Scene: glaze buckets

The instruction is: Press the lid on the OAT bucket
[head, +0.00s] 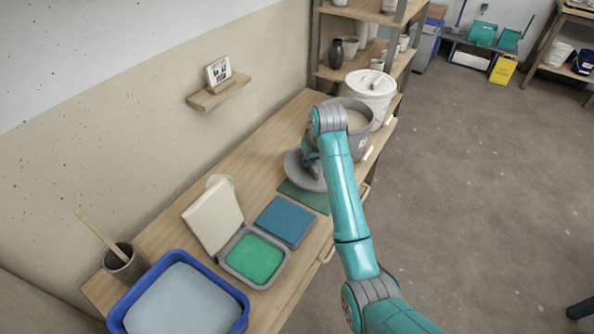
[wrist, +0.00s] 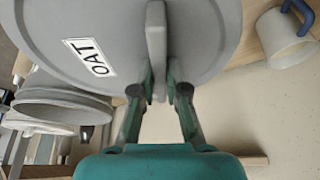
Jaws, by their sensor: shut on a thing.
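The round grey lid (head: 292,166) bears a white OAT label (wrist: 90,57) and a raised grip bar (wrist: 156,40) across its middle. My gripper (wrist: 158,92) is shut on this bar, with one finger on each side. In the head view my gripper (head: 313,168) is over the lid, which is beside the open bucket and overlaps a dark green mat (head: 304,196). I cannot tell whether the lid touches the mat. The open grey bucket (head: 364,145) holds pale beige glaze and stands behind my arm. Its name is not readable. A grey bucket rim (wrist: 62,104) shows at left in the wrist view.
A white lidded bucket (head: 372,92) stands just behind the open one. In front lie a blue mat (head: 285,221), an opened case with a green pad (head: 254,257) and a blue tray (head: 240,318). A wall shelf (head: 218,92) juts out at left. A mug (wrist: 282,42) is at right in the wrist view.

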